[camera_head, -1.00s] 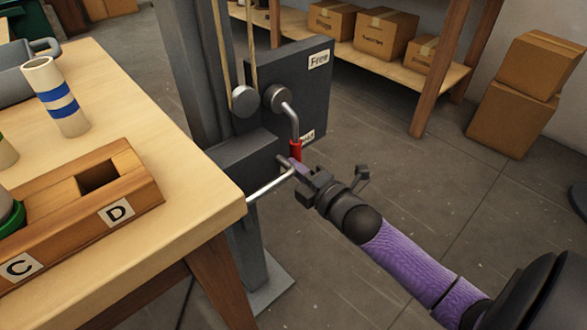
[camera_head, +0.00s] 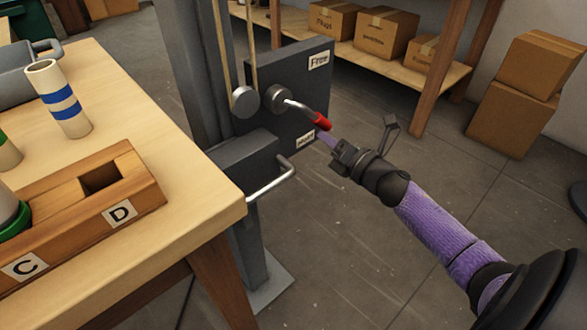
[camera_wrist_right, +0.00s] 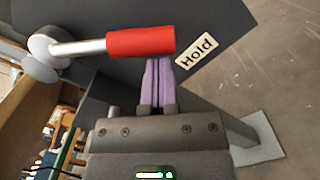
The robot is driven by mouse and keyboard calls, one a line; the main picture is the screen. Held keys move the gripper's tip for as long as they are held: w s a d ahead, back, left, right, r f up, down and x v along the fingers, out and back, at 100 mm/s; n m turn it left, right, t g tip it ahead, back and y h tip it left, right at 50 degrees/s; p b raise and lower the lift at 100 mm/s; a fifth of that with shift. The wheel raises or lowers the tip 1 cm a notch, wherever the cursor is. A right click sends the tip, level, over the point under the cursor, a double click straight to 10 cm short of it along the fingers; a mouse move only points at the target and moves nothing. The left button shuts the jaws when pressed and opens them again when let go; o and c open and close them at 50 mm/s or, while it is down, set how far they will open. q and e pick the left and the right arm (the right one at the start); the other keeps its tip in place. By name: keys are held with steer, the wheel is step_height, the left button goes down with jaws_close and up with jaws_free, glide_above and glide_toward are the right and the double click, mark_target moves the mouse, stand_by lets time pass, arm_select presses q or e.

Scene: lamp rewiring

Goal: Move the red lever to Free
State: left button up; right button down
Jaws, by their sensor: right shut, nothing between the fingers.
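The red lever (camera_head: 321,121) has a red grip on a silver arm that pivots on a round hub of the dark panel (camera_head: 305,85). In the head view the lever points right and slightly down, between the Free label (camera_head: 319,61) above and the Hold label (camera_head: 305,139) below. My right gripper (camera_head: 329,140) is shut and empty, with its purple fingertips at the underside of the red grip. The wrist view shows the fingertips (camera_wrist_right: 157,80) together against the edge of the red grip (camera_wrist_right: 141,42). My left gripper is not in view.
A wooden table (camera_head: 130,90) stands at the left with a wooden block marked C and D (camera_head: 75,225) and a blue-striped tube (camera_head: 62,103). A silver handle bar (camera_head: 272,185) juts out below the panel. A shelf with boxes stands behind.

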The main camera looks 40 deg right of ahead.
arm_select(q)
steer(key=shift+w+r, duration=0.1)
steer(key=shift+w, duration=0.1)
arm_select(e)
steer(key=d+r+n, duration=0.4)
steer(key=r+n, duration=0.2)
steer(key=n, duration=0.1)
steer(key=shift+w+d+r+n+y, duration=0.15)
steer(key=shift+r+n+y, duration=0.15)
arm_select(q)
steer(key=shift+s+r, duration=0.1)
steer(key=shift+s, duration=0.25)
